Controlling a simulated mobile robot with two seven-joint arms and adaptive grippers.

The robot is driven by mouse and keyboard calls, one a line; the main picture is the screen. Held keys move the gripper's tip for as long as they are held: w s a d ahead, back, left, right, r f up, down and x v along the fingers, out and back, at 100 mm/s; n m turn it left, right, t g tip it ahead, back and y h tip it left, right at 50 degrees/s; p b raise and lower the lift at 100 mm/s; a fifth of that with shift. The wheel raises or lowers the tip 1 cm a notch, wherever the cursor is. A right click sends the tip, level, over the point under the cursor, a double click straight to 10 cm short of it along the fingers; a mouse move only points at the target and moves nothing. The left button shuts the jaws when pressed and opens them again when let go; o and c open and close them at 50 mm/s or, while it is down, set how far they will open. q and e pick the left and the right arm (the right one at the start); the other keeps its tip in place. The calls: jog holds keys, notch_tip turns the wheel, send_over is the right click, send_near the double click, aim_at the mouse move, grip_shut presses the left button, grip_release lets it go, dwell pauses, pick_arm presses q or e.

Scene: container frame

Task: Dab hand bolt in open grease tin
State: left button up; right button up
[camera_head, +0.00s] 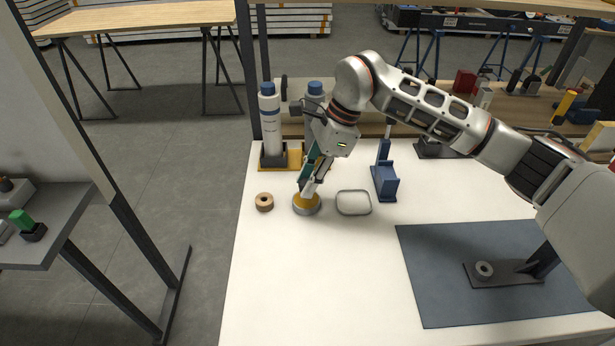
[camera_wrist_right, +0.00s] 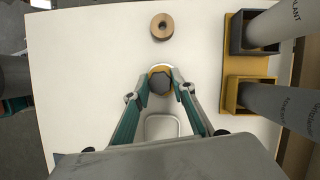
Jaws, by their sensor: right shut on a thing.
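The open grease tin (camera_head: 306,211) is a low round metal tin with amber grease, standing on the white table. My right gripper (camera_head: 308,188) points down at it and its fingertips are over the tin. In the right wrist view the gripper (camera_wrist_right: 159,86) is shut on the bolt (camera_wrist_right: 159,82), whose dark head shows between the fingertips. The tin (camera_wrist_right: 160,68) is directly beneath, with amber grease around the bolt. The bolt's lower end is hidden, so I cannot tell how deep it sits. My left gripper is not in view.
A tan ring (camera_head: 264,202) lies left of the tin, and a shallow rounded tray (camera_head: 354,202) lies close to its right. White bottles (camera_head: 270,125) in holders stand behind. A blue stand (camera_head: 385,182) is farther right. The dark mat (camera_head: 440,290) carries a fixture (camera_head: 510,274). The front left table is clear.

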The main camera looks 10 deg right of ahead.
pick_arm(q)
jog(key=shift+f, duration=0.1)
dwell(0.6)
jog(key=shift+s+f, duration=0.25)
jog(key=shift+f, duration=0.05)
pick_arm(e)
jog(key=shift+f, duration=0.45)
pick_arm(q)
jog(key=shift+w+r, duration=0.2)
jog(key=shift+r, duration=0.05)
pick_arm(e)
jog(key=shift+f, duration=0.15)
dwell(1.2)
